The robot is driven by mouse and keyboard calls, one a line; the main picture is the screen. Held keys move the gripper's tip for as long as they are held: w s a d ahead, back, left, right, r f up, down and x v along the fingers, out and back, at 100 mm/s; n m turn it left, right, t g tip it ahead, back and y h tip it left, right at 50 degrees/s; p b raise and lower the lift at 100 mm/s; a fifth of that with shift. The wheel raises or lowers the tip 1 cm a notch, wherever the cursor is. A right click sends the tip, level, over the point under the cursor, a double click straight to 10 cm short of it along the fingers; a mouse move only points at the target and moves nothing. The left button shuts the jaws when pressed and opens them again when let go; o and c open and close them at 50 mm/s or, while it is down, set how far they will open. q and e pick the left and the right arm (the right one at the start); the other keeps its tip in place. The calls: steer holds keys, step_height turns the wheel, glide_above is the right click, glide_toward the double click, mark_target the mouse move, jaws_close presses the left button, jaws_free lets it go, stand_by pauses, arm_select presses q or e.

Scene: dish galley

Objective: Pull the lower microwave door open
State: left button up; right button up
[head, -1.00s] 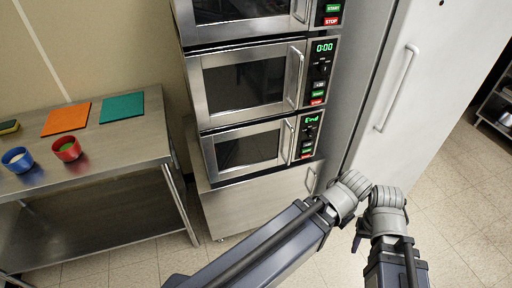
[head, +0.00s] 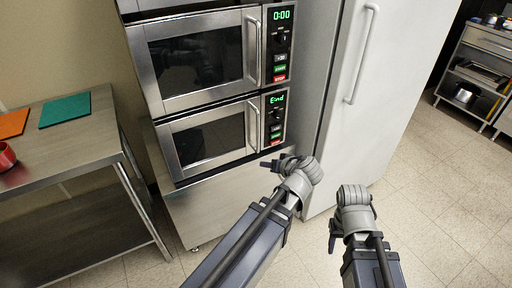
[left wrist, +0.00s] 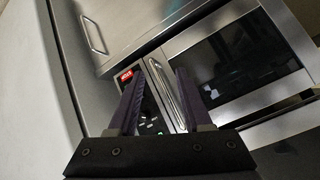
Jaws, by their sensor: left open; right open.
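The lower microwave (head: 210,140) has a steel door with a dark window, shut, and its display reads "End". Its upright bar handle (head: 254,127) is at the door's right edge, beside the control panel (head: 275,118). My left gripper (head: 272,161) is open, just below and right of the handle in the head view. In the left wrist view the handle (left wrist: 167,92) appears between my two open fingers (left wrist: 160,92), with nothing gripped; I cannot tell the depth gap. My right gripper (head: 334,240) is open and empty, over the floor at lower right.
Another microwave (head: 200,55) reading 0:00 sits directly above. A steel cabinet front (head: 215,205) lies below, its handle (left wrist: 93,35) visible in the wrist view. A tall white door (head: 385,80) stands at right. A steel table (head: 70,150) is at left.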

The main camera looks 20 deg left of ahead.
mark_target(259, 131)
arm_select(q)
steer(key=w+a+n+t+y+b, duration=0.1)
steer(key=w+a+t+b, duration=0.1)
steer(key=w, duration=0.3)
steer(key=w+a+n+t+y+b, duration=0.1)
steer(key=w+a+t+b, duration=0.1)
steer(key=w+a+b, duration=0.3)
steer(key=w+a+n+t+y+b, duration=0.1)
steer(key=w+a+t+b, duration=0.2)
steer(key=w+a+b, duration=0.1)
steer(key=shift+w+a+y, duration=0.25)
steer(key=shift+w+y, duration=0.15)
steer(key=shift+w, duration=0.35)
jaws_close()
stand_by(0.9)
